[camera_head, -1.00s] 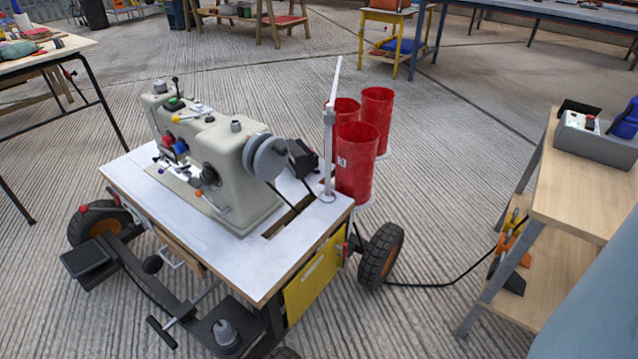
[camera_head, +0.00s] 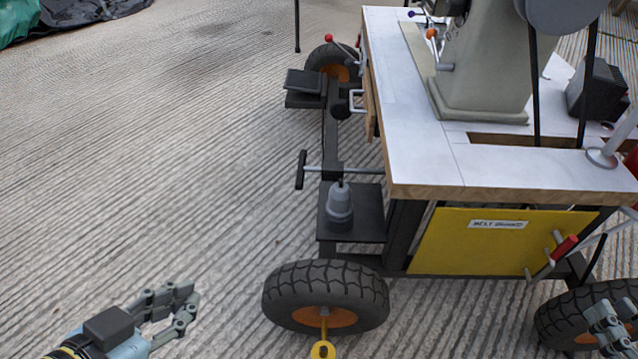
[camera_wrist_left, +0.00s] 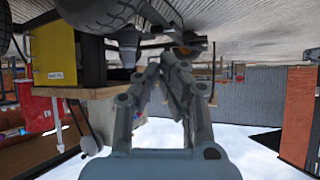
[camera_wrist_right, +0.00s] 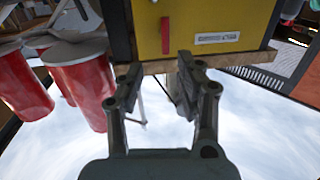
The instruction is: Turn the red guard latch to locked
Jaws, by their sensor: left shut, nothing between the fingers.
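The red guard latch (camera_head: 563,248) is a red-handled lever on the right part of the yellow belt guard (camera_head: 470,246), below the tabletop. In the right wrist view its red handle (camera_wrist_right: 166,35) stands upright against the yellow panel. My right gripper (camera_head: 610,325) is at the lower right, below and right of the latch in the head view and apart from it. Its fingers (camera_wrist_right: 160,75) are spread and empty. My left gripper (camera_head: 188,300) is at the lower left over the floor, far from the latch. Its fingertips (camera_wrist_left: 172,58) are together with nothing between them.
The sewing machine (camera_head: 485,70) stands on the white tabletop (camera_head: 410,130). A wheel (camera_head: 325,295) is left of the guard, another (camera_head: 570,320) close to my right gripper. Red bins (camera_wrist_right: 80,80) show in the right wrist view.

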